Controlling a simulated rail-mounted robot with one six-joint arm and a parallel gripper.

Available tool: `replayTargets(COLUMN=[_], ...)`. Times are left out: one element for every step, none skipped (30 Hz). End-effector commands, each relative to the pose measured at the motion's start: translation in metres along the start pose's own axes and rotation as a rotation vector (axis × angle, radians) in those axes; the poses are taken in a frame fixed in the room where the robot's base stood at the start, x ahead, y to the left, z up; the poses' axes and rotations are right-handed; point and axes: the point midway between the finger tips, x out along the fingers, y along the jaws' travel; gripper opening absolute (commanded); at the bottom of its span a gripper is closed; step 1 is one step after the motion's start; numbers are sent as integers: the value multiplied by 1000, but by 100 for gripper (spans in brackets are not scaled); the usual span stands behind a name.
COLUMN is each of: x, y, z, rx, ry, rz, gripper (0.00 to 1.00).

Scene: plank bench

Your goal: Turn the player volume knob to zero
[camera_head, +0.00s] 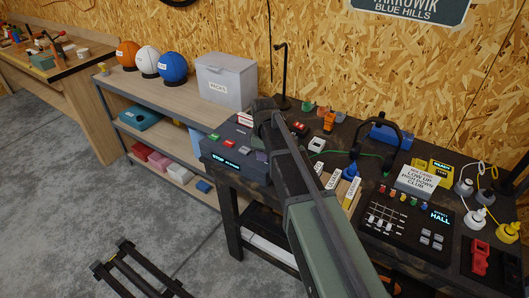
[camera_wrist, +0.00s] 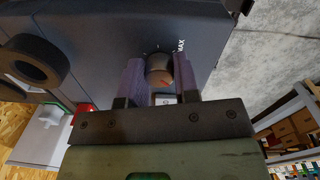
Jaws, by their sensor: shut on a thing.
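The player (camera_head: 232,146) is a dark box at the left end of the dark bench, with a lit display (camera_head: 226,162) that reads STOP PLAYER. It also fills the upper part of the wrist view (camera_wrist: 105,30). The volume knob (camera_wrist: 158,66) is a grey cylinder with an orange mark on its lower part in the wrist view. Tick marks and the word MAX (camera_wrist: 181,45) are printed beside it. My gripper (camera_wrist: 160,76) is shut on the knob, one finger on each side. My arm hides the knob in the head view.
A mixer panel (camera_head: 398,222), a white sign (camera_head: 415,180), a black headset (camera_head: 372,135) and several small coloured items crowd the bench to the right. A grey lidded bin (camera_head: 226,82) stands on the shelf behind left. A dark ring (camera_wrist: 30,62) is close in the wrist view.

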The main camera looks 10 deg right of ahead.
Motion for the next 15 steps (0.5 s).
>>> replayTargets(x=[0, 0, 0, 0, 0, 0, 0, 0, 0, 0, 0, 0, 0, 0, -2], y=[0, 0, 0, 0, 0, 0, 0, 0, 0, 0, 0, 0, 0, 0, 0], z=[0, 0, 0, 0, 0, 0, 0, 0, 0, 0, 0, 0, 0, 0, 0], rx=[0, 0, 0, 0, 0, 0, 0, 0, 0, 0, 1, 1, 1, 1, 1], ry=[-1, -1, -1, -1, -1, 0, 0, 0, 0, 0, 0, 0, 0, 0, 0], rz=[-1, -1, -1, -1, -1, 0, 0, 0, 0, 0, 0, 0, 0, 0, 0], gripper=[5, 32, 38, 43, 47, 53, 54, 54, 54, 54, 54, 54, 54, 54, 54])
